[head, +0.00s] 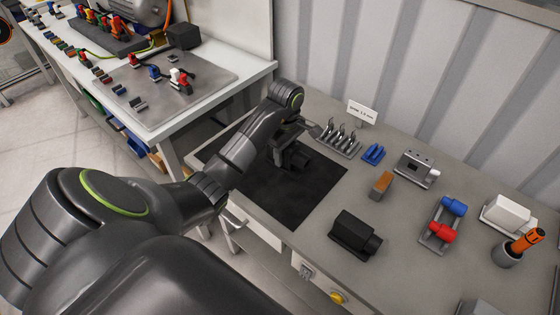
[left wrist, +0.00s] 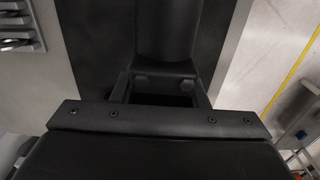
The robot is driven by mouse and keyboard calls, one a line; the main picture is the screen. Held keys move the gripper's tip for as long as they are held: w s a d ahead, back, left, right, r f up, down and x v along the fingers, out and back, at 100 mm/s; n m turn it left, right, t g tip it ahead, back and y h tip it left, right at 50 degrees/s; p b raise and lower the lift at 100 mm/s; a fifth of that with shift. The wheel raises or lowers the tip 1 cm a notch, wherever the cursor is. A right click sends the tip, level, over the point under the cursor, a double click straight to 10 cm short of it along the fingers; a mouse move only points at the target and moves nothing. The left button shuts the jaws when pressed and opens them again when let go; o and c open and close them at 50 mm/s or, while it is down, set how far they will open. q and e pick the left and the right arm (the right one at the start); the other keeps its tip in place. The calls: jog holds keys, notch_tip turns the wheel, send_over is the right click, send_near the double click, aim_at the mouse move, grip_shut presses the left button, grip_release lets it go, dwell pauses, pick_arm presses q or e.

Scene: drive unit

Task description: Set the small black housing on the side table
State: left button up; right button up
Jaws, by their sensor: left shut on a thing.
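My left gripper (head: 288,146) reaches over the black mat on the side table, pointing down. It is shut on the small black housing (head: 291,161), which is dark against the mat and partly hidden by the gripper. In the left wrist view the housing (left wrist: 166,35) shows as a dark rounded form just beyond the fingers (left wrist: 160,90). I cannot tell whether its underside touches the mat. The side table (head: 285,225) is grey-topped, with the black mat (head: 318,190) at its left end. My right gripper is not in view.
A second black block with a round end (head: 352,233) stands right of the mat. Behind are a tool rack (head: 340,146), blue pieces (head: 373,153) and an orange-brown block (head: 381,184). A red-and-blue holder (head: 440,226) stands farther right. The white workbench (head: 205,115) is at left.

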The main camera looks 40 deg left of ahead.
aim_at(285, 162)
pick_arm(q)
notch_tip(285, 162, down, 4)
jog(key=b, duration=0.3)
jog(key=shift+f, duration=0.1)
jog(key=shift+f+b, duration=1.2)
jog(key=shift+b, duration=0.15)
notch_tip(285, 162, down, 2)
jog(key=shift+w+f+p, duration=0.1)
jog(key=shift+p, duration=0.4)
jog(key=o, duration=1.2)
